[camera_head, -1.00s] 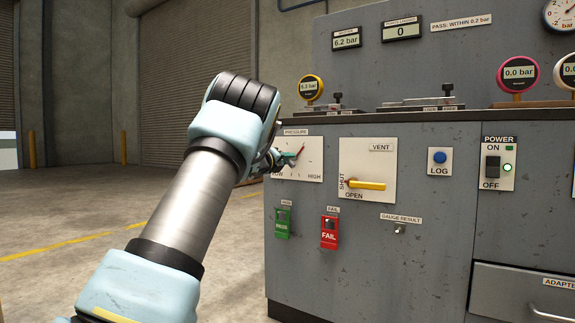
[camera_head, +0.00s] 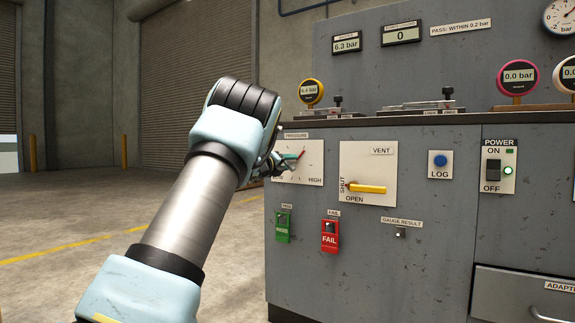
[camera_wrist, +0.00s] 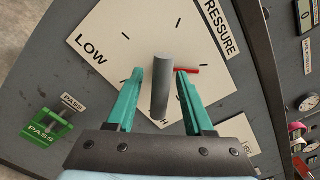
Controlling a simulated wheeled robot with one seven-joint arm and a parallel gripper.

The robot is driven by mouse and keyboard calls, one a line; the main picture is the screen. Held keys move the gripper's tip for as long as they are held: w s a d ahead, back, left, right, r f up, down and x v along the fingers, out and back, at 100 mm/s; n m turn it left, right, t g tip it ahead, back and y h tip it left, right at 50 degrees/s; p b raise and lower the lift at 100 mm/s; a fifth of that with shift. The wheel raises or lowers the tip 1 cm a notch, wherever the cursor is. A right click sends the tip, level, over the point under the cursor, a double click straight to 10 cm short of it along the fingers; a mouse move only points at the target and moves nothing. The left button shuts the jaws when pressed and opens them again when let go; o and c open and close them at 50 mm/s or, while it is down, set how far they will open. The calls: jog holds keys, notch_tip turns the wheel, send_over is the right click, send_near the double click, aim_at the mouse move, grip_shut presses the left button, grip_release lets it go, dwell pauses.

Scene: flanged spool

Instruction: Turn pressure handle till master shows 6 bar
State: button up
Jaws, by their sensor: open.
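The pressure panel (camera_head: 312,170) is a white plate with a LOW to HIGH scale. In the wrist view its grey handle (camera_wrist: 161,88) stands out between my gripper's (camera_wrist: 159,76) two teal fingers, with visible gaps on both sides. A red pointer (camera_wrist: 188,70) shows beside the right fingertip. My gripper (camera_head: 286,164) is open around the handle; in the head view my wrist and fingers partly hide the handle. The master display (camera_head: 346,43) reads 6.3 bar.
The yellow-rimmed gauge (camera_head: 311,92) on the bench reads about 6.4 bar. To the right of the pressure panel is the vent panel, its yellow lever (camera_head: 367,188) level at SHUT. Open floor lies left.

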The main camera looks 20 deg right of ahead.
jog(key=shift+s+a, duration=0.1)
jog(key=p+v, duration=0.2)
jog(key=v, duration=0.8)
jog(key=shift+s+a+p, duration=0.2)
jog(key=shift+s+p, duration=0.05)
jog(key=shift+p, duration=0.05)
jog(key=shift+o, duration=0.3)
